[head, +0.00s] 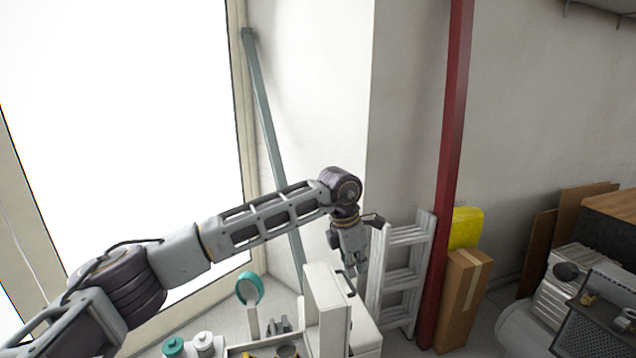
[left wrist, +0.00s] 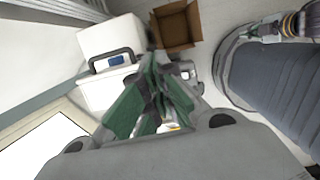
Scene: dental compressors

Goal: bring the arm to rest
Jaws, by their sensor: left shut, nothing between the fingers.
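My left arm reaches in from the left in the head view and bends down at the wrist. My left gripper (head: 352,268) points down beside the upright panel of a white cabinet-like unit (head: 322,300). In the left wrist view, the green-padded fingers of the left gripper (left wrist: 158,95) are shut with nothing between them. The gripper appears to hang free above the floor area; whether it touches the white unit cannot be told. My right gripper is not in view.
A white stepladder (head: 402,270), a red post (head: 448,160) and a cardboard box (head: 462,298) stand right of the gripper. A teal-rimmed round item (head: 250,290) and small jars (head: 203,343) are at the lower left. An open brown box (left wrist: 177,25) shows in the left wrist view.

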